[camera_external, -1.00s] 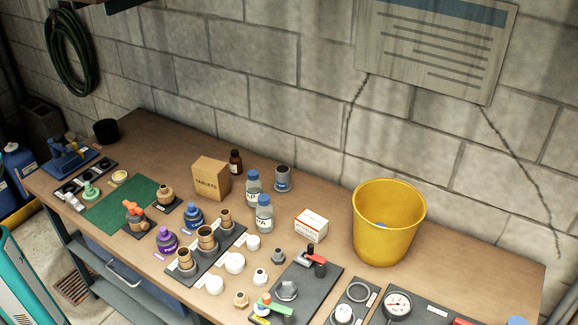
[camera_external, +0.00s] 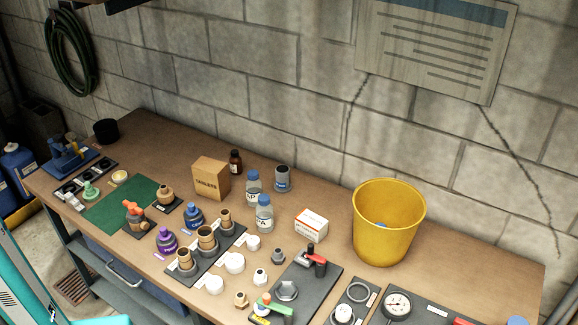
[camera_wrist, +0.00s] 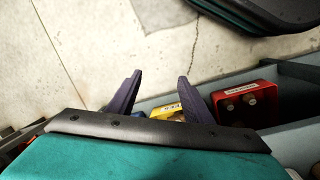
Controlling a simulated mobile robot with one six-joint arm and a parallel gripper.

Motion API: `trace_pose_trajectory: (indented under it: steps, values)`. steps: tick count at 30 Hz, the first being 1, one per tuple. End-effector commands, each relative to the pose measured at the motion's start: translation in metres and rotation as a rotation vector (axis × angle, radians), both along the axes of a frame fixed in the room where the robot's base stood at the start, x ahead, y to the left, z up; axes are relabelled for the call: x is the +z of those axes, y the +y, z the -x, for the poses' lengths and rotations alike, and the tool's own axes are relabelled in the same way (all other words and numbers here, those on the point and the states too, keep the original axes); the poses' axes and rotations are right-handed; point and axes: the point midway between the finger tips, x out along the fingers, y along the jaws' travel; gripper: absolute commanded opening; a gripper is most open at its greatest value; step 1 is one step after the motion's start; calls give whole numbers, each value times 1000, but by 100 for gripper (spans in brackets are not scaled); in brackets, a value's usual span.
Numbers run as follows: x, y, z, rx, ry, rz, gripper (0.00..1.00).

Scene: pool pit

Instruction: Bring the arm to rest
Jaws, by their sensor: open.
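My gripper (camera_wrist: 156,98) shows in the wrist view as two dark purple fingers standing well apart beyond a teal housing with a black edge. It is open, and nothing is between the fingertips except pale floor behind them. The external view does not show my gripper. Only teal parts of my own body show there, at the lower left edge.
In the wrist view a grey-edged bin holds a red box (camera_wrist: 244,102) and a yellow item (camera_wrist: 167,110) near the fingers. In the external view a wooden bench (camera_external: 150,140) carries bottles, fittings, a tablets box (camera_external: 211,178) and a yellow bucket (camera_external: 388,225).

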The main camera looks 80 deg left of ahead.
Motion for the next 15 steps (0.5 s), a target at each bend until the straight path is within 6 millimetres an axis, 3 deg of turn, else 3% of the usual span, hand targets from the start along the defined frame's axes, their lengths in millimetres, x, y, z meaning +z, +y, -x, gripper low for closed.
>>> trace_pose_trajectory:
  steps: [1, 9, 15]
  values:
    - [2, 12, 25, -31, 46, -18, 46]
    - [2, 63, 136, -205, 276, -81, 46]
    - [8, 84, 187, -289, 392, -93, 46]
